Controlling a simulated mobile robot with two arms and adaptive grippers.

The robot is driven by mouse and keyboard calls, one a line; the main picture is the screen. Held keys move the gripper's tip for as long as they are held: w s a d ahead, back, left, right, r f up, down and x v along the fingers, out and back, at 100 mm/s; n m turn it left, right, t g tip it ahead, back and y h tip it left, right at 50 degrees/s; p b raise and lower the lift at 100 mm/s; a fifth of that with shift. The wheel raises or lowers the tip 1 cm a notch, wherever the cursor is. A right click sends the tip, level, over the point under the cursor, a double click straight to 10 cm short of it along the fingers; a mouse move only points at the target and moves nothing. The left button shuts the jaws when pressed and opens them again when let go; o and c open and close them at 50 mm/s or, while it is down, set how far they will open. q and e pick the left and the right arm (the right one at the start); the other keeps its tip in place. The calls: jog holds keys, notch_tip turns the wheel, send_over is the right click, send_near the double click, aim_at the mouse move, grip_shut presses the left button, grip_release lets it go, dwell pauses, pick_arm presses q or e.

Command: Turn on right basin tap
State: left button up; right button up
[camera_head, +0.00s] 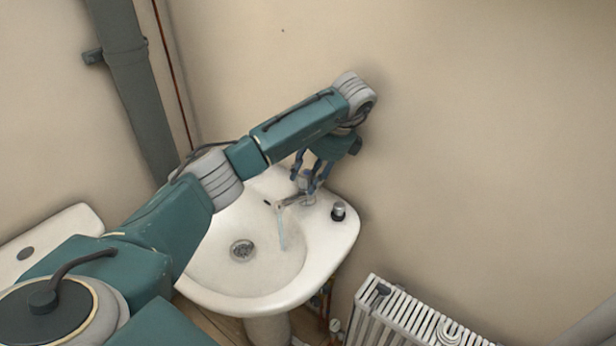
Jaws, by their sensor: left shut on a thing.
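The basin (335,243) is white and stands against the wall on a pedestal. The tap (291,200) is a chrome mixer at the back of the basin, with its spout reaching left. A thin pale-blue stream of water (282,232) falls from the spout into the bowl. My left gripper (306,187) comes down from above and is shut on the upper part of the tap; its fingers hide much of the handle. My right gripper is out of view.
A small dark-topped metal piece (338,211) stands on the basin's right rim. A white radiator (405,318) is at the lower right. A grey pipe (135,85) runs down the left wall. A white cistern (50,236) is at the left. The wall at the right is clear.

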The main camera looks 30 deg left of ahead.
pick_arm(q)
jog(key=shift+w+a+r+n, duration=0.2)
jog(key=shift+w+r+n, duration=0.05)
jog(key=shift+r+n, duration=0.15)
jog(key=o, duration=1.1)
jog(key=shift+f, duration=0.1)
jog(key=shift+c, duration=0.2)
jog(key=shift+f, duration=0.15)
jog(key=v, duration=0.7)
jog(key=shift+d, duration=0.1)
